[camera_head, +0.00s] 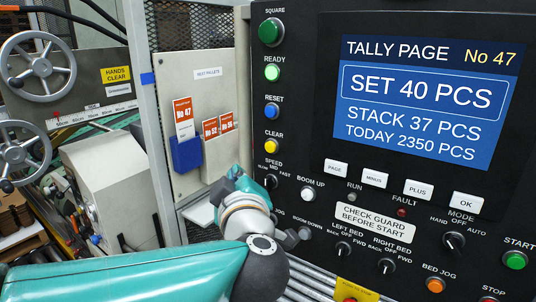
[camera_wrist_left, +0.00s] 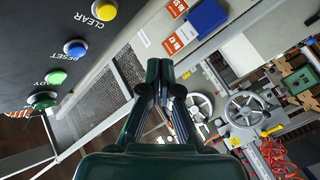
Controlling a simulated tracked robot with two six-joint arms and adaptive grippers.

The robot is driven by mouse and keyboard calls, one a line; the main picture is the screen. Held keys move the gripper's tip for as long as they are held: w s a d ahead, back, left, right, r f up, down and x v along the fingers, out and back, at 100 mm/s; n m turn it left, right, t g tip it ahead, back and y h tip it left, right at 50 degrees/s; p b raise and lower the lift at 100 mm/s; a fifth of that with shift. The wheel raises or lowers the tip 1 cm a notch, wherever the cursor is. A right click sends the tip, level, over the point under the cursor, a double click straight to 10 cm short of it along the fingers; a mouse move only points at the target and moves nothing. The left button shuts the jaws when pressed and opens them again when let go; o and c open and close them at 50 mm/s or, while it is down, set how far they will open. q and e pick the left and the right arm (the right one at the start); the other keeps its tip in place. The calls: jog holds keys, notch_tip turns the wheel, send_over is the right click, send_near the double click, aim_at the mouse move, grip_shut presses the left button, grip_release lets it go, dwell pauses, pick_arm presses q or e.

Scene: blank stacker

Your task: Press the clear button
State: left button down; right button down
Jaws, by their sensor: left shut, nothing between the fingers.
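The clear button is a round yellow button (camera_head: 271,146) under the word CLEAR, below the blue reset button (camera_head: 272,111) on the black panel. In the left wrist view the clear button (camera_wrist_left: 103,9) is at the top left. My left gripper (camera_head: 237,173) is below and left of it in the head view, partly hidden by my own wrist. In the left wrist view the gripper's dark fingers (camera_wrist_left: 163,68) are shut with nothing between them, apart from the button. My right gripper is in neither view.
A green ready button (camera_head: 272,72) and a green square button (camera_head: 271,32) sit higher in the column. The speed knob (camera_head: 270,182) is just below. A screen (camera_head: 420,90) shows tally text. A blue card holder (camera_head: 186,153) hangs on the pale board left of the panel.

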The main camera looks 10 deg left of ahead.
aim_at(271, 147)
pick_arm(q)
jog(key=shift+s+a+r+n+y, duration=0.3)
jog(key=shift+s+r+n, duration=0.2)
jog(key=shift+s+r, duration=0.25)
jog(key=shift+w, duration=0.15)
jog(key=shift+w+d+p, duration=0.45)
jog(key=shift+w+d, duration=0.05)
jog(key=shift+w, duration=0.85)
jog(key=shift+w+d+p, duration=0.4)
jog(key=shift+w+d, duration=0.1)
jog(key=shift+w, duration=0.9)
jog(key=shift+w+d+p, duration=0.45)
jog(key=shift+w+d, duration=0.05)
jog(key=shift+w, duration=0.85)
jog(key=shift+w+d+r+p, duration=0.1)
jog(key=shift+w+d+p, duration=0.05)
jog(key=shift+w+p, duration=0.2)
